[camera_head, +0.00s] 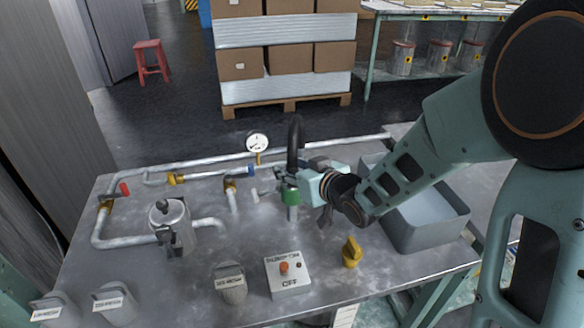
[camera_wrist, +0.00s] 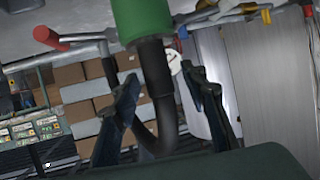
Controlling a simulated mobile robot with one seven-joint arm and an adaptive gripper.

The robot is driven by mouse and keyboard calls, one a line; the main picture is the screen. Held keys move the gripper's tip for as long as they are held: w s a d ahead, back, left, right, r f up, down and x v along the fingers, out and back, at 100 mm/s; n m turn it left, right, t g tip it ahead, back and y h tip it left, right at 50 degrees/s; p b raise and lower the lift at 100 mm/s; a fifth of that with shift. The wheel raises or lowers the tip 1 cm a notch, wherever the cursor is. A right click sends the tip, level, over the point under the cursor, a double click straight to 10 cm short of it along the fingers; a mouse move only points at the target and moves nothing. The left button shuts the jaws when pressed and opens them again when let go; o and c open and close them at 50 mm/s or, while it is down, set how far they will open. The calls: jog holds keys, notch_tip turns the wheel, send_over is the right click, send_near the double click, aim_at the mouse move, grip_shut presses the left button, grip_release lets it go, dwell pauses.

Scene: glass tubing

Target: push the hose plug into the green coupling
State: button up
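The green coupling (camera_head: 290,194) stands upright on the bench's pipework. It fills the top of the tilted wrist view (camera_wrist: 143,18). The black hose (camera_head: 296,135) rises above it in an arch. In the wrist view the hose's plug end (camera_wrist: 154,68) meets the coupling's mouth; how deep it sits I cannot tell. My gripper (camera_wrist: 162,80) has its two dark fingers apart, one on each side of the hose end, with narrow gaps showing. In the head view my gripper (camera_head: 304,180) is right beside the coupling, partly hiding its right side.
A pressure gauge (camera_head: 257,143) and pipes lie behind and left. A metal pot (camera_head: 172,226) stands at left. A grey tray (camera_head: 424,238) is at right, under my arm.

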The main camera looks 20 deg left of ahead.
jog(key=v, duration=1.2)
